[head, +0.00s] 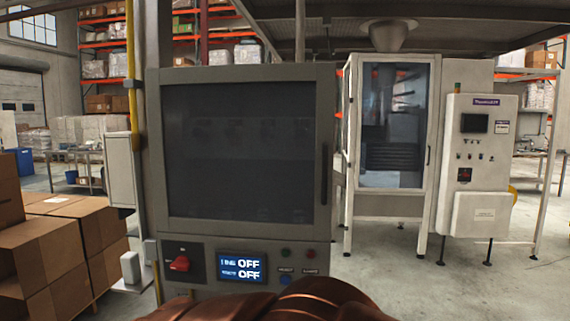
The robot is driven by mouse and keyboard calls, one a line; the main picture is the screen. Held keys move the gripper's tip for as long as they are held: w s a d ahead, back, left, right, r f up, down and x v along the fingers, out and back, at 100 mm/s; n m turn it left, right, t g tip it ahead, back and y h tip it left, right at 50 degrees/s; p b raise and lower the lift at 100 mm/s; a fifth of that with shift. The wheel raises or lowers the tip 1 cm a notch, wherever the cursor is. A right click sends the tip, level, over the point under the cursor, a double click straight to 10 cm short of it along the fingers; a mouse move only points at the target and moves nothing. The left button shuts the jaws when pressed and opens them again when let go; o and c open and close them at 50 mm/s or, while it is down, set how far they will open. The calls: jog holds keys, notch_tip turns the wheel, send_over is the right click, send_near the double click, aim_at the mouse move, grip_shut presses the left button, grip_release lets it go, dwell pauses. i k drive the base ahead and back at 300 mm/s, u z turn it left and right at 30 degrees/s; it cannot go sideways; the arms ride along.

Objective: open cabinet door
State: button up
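A grey cabinet (210,285) stands straight ahead in the head view. Its door (240,150) has a large dark window in a grey frame and looks shut. A dark vertical handle (324,175) is on the door's right side. Below the door are a red rotary switch (180,263) and a lit display (242,267) that reads OFF on two lines. Small buttons sit to the right of the display. The cabinet's lowest part is hidden at the bottom edge. My gripper is not in view.
A second, pale cabinet (357,205) with a glass door and a white control box (480,165) stand behind to the right. Cardboard boxes (95,230) are stacked at left. A yellow post (133,80) rises by the cabinet's left side. Concrete floor (400,275) is open at right.

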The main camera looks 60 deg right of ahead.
aim_at(234, 150)
jog(key=z, duration=2.45)
jog(key=k, duration=0.5)
jog(key=u, duration=1.4)
